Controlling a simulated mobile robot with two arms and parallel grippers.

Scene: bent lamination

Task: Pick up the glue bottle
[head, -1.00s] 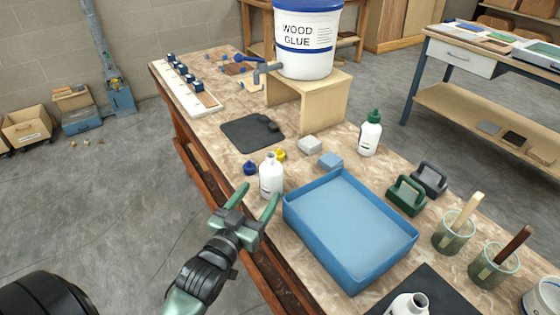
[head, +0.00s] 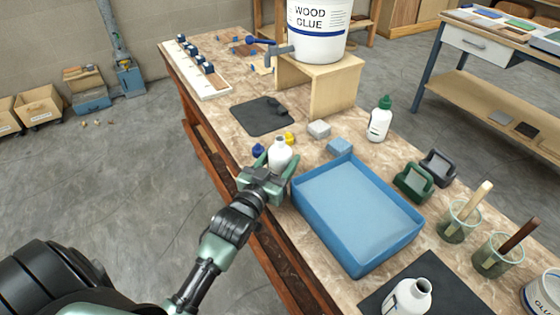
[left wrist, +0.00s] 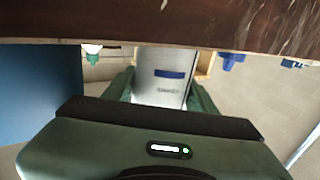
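A white open-necked bottle (head: 280,154) stands upright on the bench near its left edge, beside the blue tray. My left gripper (head: 270,172) is at this bottle, with its fingers open on either side and its palm hiding the lower part. In the left wrist view the bottle (left wrist: 164,76), with a blue band, sits between the two green fingers. I cannot tell whether either finger touches it. A green-capped white bottle (head: 380,120) stands further back. Another uncapped white bottle (head: 408,297) is at the front. My right gripper is not in view.
The blue tray (head: 412,240) is close to the right of my left gripper. Blue (head: 257,150) and yellow (head: 289,138) caps lie just behind the bottle. A glue bucket (head: 318,38) stands on a wooden stand (head: 335,85). A black mat (head: 262,116) lies behind, with bare bench around it.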

